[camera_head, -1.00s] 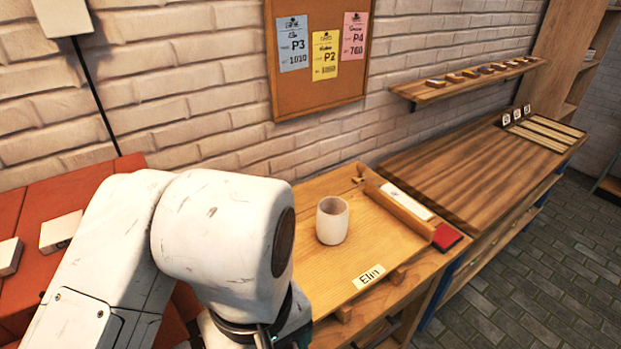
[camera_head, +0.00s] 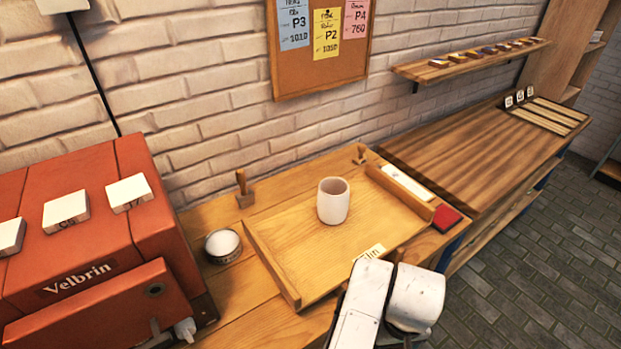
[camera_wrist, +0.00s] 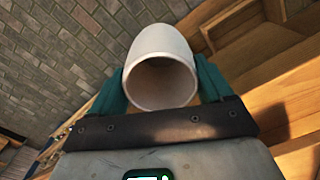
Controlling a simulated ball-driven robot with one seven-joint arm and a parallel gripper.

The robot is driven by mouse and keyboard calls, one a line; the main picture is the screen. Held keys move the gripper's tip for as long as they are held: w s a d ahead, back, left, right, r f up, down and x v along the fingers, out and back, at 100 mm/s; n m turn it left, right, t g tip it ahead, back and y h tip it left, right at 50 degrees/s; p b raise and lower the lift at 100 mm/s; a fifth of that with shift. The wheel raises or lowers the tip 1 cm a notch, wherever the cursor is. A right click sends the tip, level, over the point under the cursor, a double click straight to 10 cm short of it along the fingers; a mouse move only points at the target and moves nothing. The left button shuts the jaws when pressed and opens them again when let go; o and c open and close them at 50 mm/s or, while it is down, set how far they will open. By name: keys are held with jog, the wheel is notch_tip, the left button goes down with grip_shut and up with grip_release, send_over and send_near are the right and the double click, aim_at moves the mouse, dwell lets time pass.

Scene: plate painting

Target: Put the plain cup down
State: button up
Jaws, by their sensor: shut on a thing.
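In the wrist view a plain, off-white cup (camera_wrist: 160,50) sits between the green fingers of my gripper (camera_wrist: 160,82), which is shut on it. Its open mouth faces the camera and it looks empty. Paving and wooden parts show behind it. My gripper and this cup are out of sight in the head view, where only part of my arm shows at the lower right. A second off-white cup (camera_head: 333,203) stands upright on the wooden tray (camera_head: 275,262), apart from my arm. The tray's name label (camera_head: 369,252) is partly covered by my arm.
A small round pot (camera_head: 222,245) and a wooden stamp-like tool (camera_head: 243,190) stand left of the tray. A red machine (camera_head: 90,235) fills the left side. A red pad (camera_head: 446,217) lies right of the tray. The dark wooden counter (camera_head: 470,150) is largely clear.

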jog(key=w+d+f+m, duration=0.1)
jog(key=d+f, duration=0.2)
jog(key=f, duration=0.1)
jog(key=shift+w+d+f, duration=0.25)
jog(key=shift+d+f, duration=0.1)
jog(key=shift+d, duration=0.05)
dwell(0.7)
